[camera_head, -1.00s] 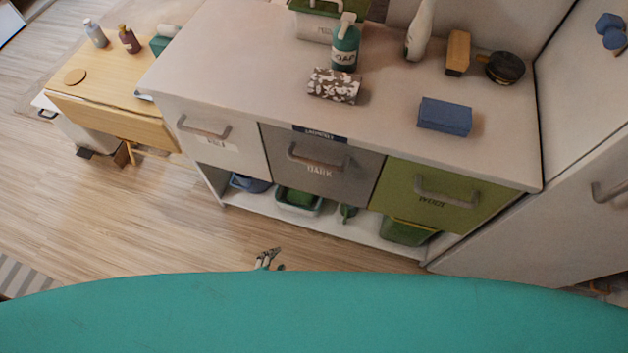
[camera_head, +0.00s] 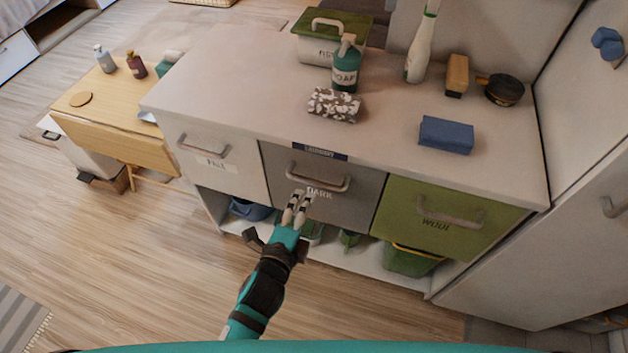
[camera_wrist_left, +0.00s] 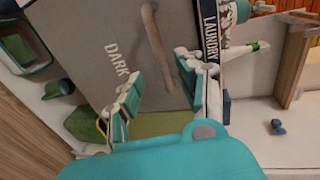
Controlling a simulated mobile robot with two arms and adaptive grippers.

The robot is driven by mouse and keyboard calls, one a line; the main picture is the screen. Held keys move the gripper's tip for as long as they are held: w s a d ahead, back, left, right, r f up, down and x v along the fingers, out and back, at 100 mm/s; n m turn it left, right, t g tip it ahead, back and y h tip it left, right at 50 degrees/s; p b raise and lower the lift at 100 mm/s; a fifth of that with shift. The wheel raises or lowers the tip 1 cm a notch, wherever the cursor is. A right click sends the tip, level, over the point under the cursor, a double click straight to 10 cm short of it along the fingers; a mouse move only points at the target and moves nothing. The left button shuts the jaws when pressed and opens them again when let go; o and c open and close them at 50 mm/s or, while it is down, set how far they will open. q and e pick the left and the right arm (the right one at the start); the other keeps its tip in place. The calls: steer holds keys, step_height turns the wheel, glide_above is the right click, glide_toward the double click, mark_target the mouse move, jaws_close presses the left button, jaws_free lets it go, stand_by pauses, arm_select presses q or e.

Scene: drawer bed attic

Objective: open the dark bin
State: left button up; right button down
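The dark bin (camera_head: 345,207) is the grey middle front of the white cabinet, marked "DARK", and it is closed. Its bar handle (camera_head: 318,180) runs across the upper part of the front. My left gripper (camera_head: 297,200) is in front of the bin, below the left end of the handle. In the left wrist view, the two fingers of the gripper (camera_wrist_left: 160,72) are apart with nothing between them. The handle (camera_wrist_left: 156,45) lies ahead of them there, beside the "DARK" lettering. My right gripper is not in view.
A white bin (camera_head: 213,160) and a green "WOOL" bin (camera_head: 445,220) flank the grey one. The floor in front is clear.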

mark_target(314, 180)
arm_select(q)
steer(key=x, duration=0.8)
steer(key=shift+w+d, duration=0.15)
steer(key=shift+w, duration=0.25)
jaws_close()
